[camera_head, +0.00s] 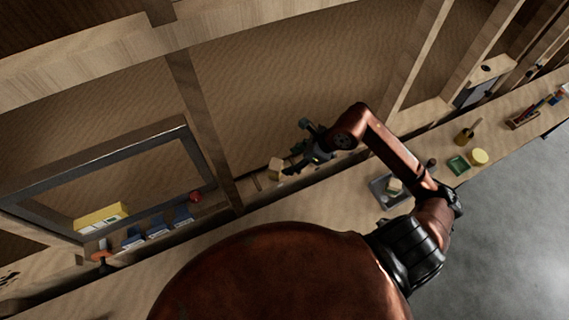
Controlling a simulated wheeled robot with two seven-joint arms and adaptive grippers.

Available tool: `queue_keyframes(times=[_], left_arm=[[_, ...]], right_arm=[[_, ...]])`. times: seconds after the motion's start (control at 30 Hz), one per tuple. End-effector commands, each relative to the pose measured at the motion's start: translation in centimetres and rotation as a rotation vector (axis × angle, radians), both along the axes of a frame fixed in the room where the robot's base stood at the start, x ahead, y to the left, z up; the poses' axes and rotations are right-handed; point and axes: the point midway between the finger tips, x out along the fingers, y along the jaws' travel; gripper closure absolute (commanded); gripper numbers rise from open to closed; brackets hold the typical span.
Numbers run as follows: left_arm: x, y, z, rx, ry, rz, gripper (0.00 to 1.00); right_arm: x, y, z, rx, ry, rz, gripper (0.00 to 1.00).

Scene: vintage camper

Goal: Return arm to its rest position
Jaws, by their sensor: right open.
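My right gripper (303,149) is at the end of my copper-coloured right arm (396,152). The arm rises from the lower right, bends, and reaches left over the counter. The gripper is open, and its dark fingers point left toward the wall recess. A small wooden block (275,168) stands on the narrow shelf just left of the gripper, and I see a gap between them. My left arm and left gripper do not show.
A grey tray (377,193) with a pale block lies under my arm on the wooden counter (330,207). A green dish (458,165) and yellow round item (479,157) are to the right. A yellow box (101,217), blue packets and a red ball (196,196) line the left shelf.

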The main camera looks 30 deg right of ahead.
Motion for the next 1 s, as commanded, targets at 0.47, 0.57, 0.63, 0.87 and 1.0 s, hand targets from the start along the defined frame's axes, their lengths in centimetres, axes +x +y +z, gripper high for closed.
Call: queue_keyframes(times=[0.47,0.57,0.63,0.87,1.0], left_arm=[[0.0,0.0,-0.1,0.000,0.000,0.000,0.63],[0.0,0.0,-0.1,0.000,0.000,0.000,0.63],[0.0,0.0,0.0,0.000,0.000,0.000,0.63],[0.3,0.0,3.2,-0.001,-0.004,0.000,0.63],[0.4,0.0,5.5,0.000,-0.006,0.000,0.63]], right_arm=[[-0.2,-0.2,0.4,0.000,0.000,0.001,0.45],[-0.2,-0.1,0.4,0.000,0.000,0.001,0.45],[-0.2,-0.2,0.5,0.000,0.000,0.001,0.45],[-0.3,-0.2,3.8,0.000,-0.004,0.001,0.45],[-0.3,-0.2,6.3,0.000,-0.006,0.001,0.45]])
